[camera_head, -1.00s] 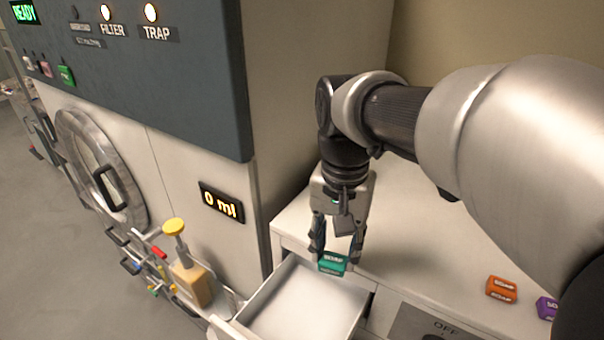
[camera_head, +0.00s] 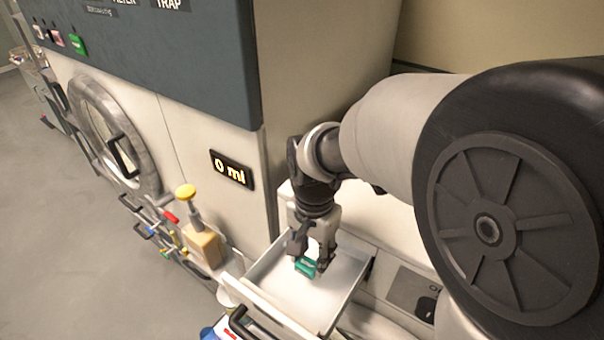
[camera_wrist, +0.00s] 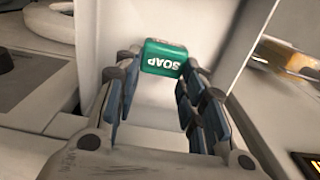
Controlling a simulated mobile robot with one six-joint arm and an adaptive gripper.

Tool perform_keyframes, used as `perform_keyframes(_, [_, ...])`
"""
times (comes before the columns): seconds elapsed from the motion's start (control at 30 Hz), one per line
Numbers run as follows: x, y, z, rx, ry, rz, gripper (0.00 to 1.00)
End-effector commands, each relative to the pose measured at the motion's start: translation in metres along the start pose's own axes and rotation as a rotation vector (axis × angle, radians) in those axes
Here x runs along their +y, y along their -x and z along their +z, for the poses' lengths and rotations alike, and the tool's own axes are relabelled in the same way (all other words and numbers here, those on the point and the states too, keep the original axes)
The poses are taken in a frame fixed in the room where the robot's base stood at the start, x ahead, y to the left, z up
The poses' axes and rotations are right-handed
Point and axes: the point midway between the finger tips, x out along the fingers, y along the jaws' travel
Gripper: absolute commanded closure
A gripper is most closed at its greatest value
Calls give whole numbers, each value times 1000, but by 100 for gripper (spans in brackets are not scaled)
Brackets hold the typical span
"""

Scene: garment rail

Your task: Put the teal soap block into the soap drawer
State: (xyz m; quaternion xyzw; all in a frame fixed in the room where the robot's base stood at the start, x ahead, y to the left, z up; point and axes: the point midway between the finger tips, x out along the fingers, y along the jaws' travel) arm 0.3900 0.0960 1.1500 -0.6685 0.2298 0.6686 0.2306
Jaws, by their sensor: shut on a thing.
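The teal soap block (camera_head: 306,267) is held between the fingertips of my gripper (camera_head: 311,262). In the wrist view the block (camera_wrist: 164,58) shows its white SOAP lettering, with a blue-padded finger on either side. My gripper (camera_wrist: 158,68) points down and is shut on the block. The soap drawer (camera_head: 272,309) is pulled open, a white tray-like box with a dark handle at its front. The block is over or within the drawer's outline; its exact height above the drawer floor is hard to tell.
A yellow-topped dispenser (camera_head: 198,232) stands left of the drawer. The white counter (camera_head: 375,217) lies behind, partly covered by my arm.

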Motion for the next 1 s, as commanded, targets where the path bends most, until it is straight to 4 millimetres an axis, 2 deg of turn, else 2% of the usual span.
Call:
perform_keyframes(0.23, [0,-19,0,-1,1,1,78])
perform_keyframes(0.47, [0,-52,0,-1,1,1,78])
perform_keyframes(0.87, [0,-56,0,0,1,0,78])
perform_keyframes(0.9, [0,-56,0,0,1,0,61])
perform_keyframes(1.0, [0,-55,0,0,1,0,54])
